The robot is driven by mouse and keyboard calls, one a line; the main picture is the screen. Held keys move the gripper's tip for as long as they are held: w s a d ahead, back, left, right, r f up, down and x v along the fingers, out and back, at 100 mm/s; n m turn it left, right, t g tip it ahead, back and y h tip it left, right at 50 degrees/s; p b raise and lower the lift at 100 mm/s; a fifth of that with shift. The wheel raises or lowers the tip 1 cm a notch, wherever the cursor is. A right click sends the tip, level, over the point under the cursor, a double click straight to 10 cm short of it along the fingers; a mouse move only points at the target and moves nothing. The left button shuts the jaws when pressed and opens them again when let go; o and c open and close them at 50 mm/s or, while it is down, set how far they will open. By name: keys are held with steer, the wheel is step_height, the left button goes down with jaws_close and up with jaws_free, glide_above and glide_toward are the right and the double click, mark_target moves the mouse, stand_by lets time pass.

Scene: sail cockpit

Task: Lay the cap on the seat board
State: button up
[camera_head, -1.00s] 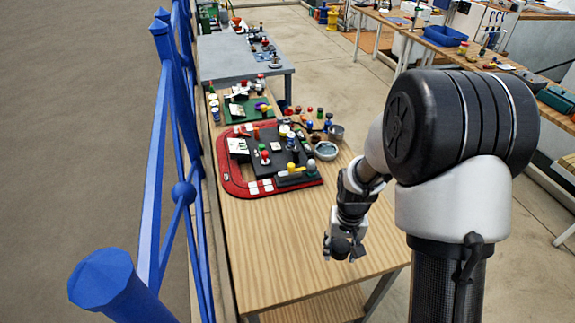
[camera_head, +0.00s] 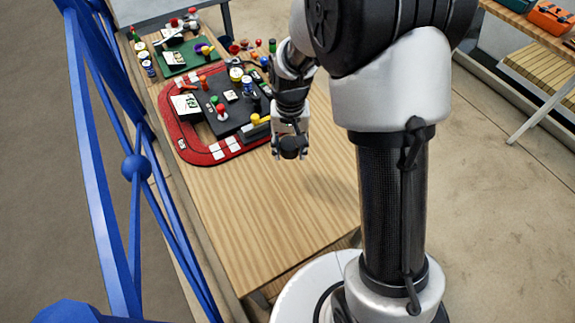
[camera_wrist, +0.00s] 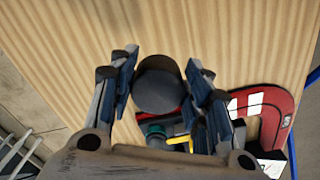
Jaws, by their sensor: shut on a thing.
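The cap is a dark grey, round, smooth thing. In the wrist view the cap (camera_wrist: 158,88) sits between the two fingers of my gripper (camera_wrist: 160,78), which are shut on it. In the head view my gripper (camera_head: 290,146) hangs over the light wooden top (camera_head: 265,205), right of the red-rimmed black panel, with the dark cap at its lower end. The bare wooden top seems to be the seat board, though I cannot be sure. The cap appears to be above the wood; the gap under it is hard to judge.
A red-rimmed base (camera_head: 203,158) carries a black panel (camera_head: 224,101) with several coloured knobs. Behind it lies a green mat (camera_head: 188,55) with small items. A blue railing (camera_head: 136,167) runs along the left. The near part of the wooden top is clear.

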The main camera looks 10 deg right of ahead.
mark_target(289, 172)
step_height(289, 172, down, 9)
steer(key=shift+w+f+b, duration=0.1)
steer(key=shift+b, duration=1.1)
steer(key=o, duration=1)
steer(key=shift+f, duration=0.1)
steer(key=shift+o, duration=0.2)
